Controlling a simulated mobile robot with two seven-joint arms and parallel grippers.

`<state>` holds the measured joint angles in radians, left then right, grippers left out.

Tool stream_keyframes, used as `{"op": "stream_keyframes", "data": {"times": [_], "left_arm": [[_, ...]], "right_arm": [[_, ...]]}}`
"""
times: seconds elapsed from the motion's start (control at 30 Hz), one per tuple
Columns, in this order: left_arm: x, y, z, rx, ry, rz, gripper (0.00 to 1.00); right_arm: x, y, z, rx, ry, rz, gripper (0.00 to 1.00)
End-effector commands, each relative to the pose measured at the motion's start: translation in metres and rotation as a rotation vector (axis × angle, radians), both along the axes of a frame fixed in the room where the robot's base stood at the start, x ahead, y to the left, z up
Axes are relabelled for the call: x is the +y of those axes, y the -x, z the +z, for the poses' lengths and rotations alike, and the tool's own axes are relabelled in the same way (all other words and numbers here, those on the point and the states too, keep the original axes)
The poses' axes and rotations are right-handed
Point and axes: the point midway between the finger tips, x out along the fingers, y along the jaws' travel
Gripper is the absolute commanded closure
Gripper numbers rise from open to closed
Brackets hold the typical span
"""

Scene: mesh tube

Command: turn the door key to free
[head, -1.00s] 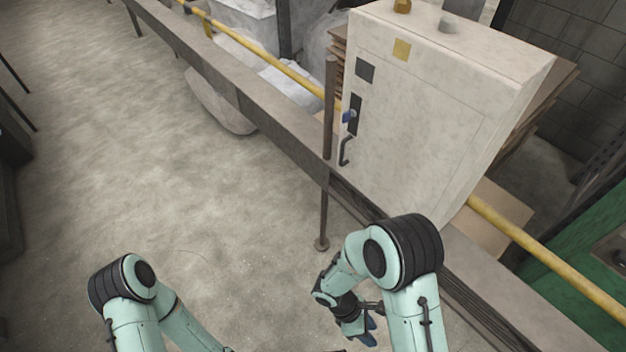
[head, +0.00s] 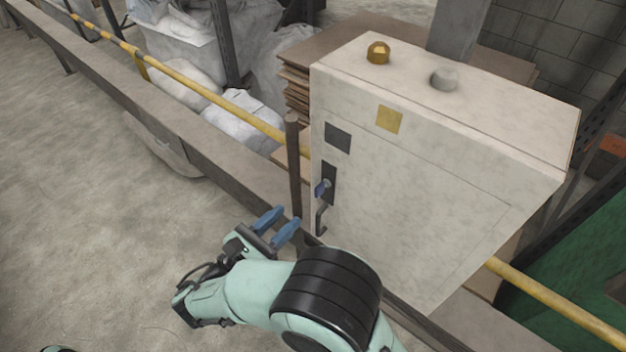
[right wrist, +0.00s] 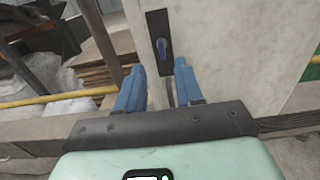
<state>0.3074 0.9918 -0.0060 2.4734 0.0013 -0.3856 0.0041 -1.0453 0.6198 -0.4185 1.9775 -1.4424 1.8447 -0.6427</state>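The door key (head: 321,188) is small and blue and sits in a dark lock plate (head: 329,178) on the left side of a pale cabinet door. It also shows in the right wrist view (right wrist: 162,46), ahead of and between the fingertips. My right gripper (head: 279,224) is open and empty, with blue fingers pointing toward the lock. It is below and left of the key, apart from it. In the right wrist view the gripper (right wrist: 160,78) has a clear gap between its fingers. My left gripper is out of view.
A dark door handle (head: 320,216) is just below the key. A brown vertical post (head: 293,160) stands close left of the lock, near my right fingers. A yellow rail (head: 215,98) and a beam (head: 165,120) run past the cabinet. The floor at left is clear.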

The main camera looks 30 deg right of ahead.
Motion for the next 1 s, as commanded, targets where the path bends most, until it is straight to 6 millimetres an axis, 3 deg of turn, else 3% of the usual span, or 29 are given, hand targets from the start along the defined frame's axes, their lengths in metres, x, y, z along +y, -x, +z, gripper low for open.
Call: {"op": "stream_keyframes", "data": {"times": [0.3,0.5,0.7,1.0], "left_arm": [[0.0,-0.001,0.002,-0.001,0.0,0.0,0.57],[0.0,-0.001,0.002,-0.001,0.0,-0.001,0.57],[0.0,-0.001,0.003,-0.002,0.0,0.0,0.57],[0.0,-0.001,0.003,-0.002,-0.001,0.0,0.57]], "right_arm": [[-0.064,-0.025,0.0,0.002,-0.001,-0.008,0.64],[-0.094,-0.038,0.0,0.001,-0.002,-0.004,0.64],[-0.108,-0.044,-0.001,0.001,-0.002,-0.003,0.64],[-0.109,-0.045,-0.001,0.002,-0.001,-0.002,0.64]]}}
